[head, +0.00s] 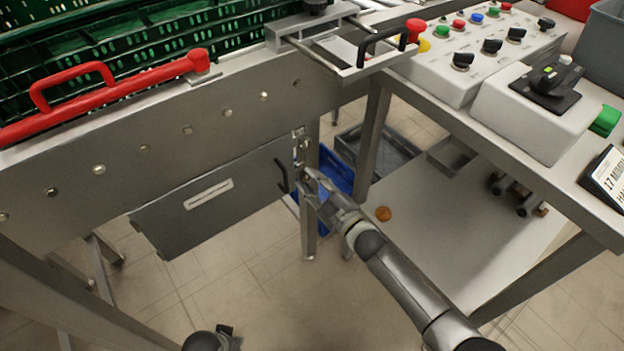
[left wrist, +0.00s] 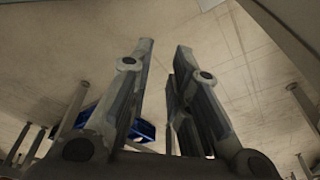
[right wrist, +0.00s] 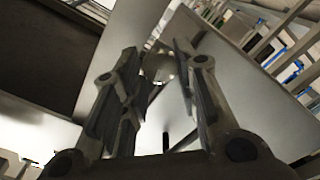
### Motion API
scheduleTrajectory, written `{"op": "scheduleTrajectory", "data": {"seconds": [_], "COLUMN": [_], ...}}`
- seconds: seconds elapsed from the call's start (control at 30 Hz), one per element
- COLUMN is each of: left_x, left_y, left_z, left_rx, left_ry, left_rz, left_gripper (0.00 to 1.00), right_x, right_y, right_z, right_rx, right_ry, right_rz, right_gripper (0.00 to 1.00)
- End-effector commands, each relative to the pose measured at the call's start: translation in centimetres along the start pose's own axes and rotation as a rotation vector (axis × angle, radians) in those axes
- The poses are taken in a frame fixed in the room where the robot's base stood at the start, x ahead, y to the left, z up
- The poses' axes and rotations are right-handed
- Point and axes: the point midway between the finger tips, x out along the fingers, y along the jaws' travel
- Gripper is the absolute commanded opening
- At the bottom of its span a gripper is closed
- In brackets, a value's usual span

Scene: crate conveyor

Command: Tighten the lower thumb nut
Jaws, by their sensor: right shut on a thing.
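My right gripper (head: 306,180) is at the right end of the grey hanging panel (head: 170,232), by the conveyor's leg. In the right wrist view, a pale round knob, the lower thumb nut (right wrist: 158,67), sits between the fingers of my right gripper (right wrist: 157,55), which is shut on it. In the head view the fingers mostly hide this nut. Small metal fittings (head: 299,132) show higher up on the same edge. My left gripper (left wrist: 164,48) has its fingers apart, with nothing between them; only a dark part of it shows at the head view's bottom edge.
A black handle (head: 281,176) stands out just left of my right gripper. A blue crate (head: 337,172) and a grey tray (head: 378,150) lie behind the leg. The control table (head: 435,108) is on the right. The floor in front is open.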

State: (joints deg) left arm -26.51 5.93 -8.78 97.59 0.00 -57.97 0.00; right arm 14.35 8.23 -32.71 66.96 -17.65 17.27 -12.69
Motion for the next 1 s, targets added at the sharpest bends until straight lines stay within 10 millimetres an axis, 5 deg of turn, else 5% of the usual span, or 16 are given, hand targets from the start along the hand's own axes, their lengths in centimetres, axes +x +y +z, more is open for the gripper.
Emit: {"op": "scheduleTrajectory", "data": {"seconds": [0.4, 0.93, 0.97, 1.0], "left_x": [1.8, 2.1, 2.1, 2.1], "left_y": [0.1, 0.1, 0.1, 0.1], "left_z": [1.5, 1.8, 1.8, 1.8], "left_rx": [0.003, 0.003, 0.003, 0.003], "left_ry": [-0.014, -0.016, -0.016, -0.016], "left_rz": [0.002, 0.001, 0.001, 0.001], "left_gripper": [0.18, 0.18, 0.18, 0.18], "right_x": [-0.1, -0.1, -0.1, -0.1], "right_y": [0.0, 0.0, 0.0, 0.0], "right_z": [0.2, 0.3, 0.3, 0.3], "right_rx": [0.176, 0.196, 0.196, 0.196], "right_ry": [-0.005, -0.005, -0.005, -0.005], "right_rz": [0.0, -0.001, -0.001, -0.001], "right_gripper": [0.04, 0.04, 0.31, 0.36]}}
